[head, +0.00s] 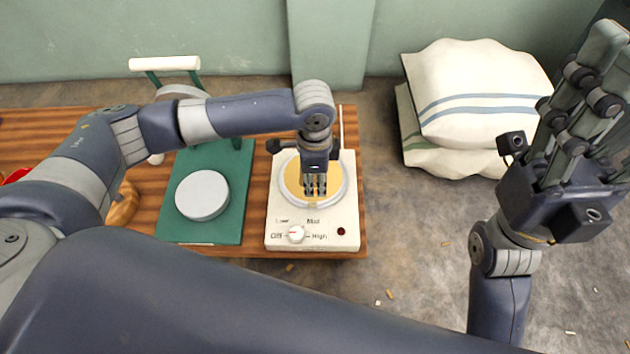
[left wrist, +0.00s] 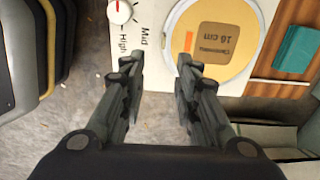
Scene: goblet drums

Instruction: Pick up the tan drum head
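The tan drum head (head: 293,178) is a flat round disc with a pale rim, lying on a white hot plate (head: 285,236). In the left wrist view the tan disc (left wrist: 213,62) fills the upper right and bears a brown label reading 16 cm. My left gripper (head: 315,192) points down over the disc and hides part of it. In the left wrist view its fingers (left wrist: 158,66) are apart with nothing between them, the right fingertip near the disc's edge. The gap to the disc is unclear. My right gripper (head: 590,95) is raised at the right, partly cut off.
The hot plate stands on a striped wooden table (head: 139,208). Left of it is a green press (head: 225,218) with a round grey plate (head: 202,195) and a white handle (head: 164,63). Stacked white sacks (head: 478,90) lie on the floor at the right. The floor between is mostly clear.

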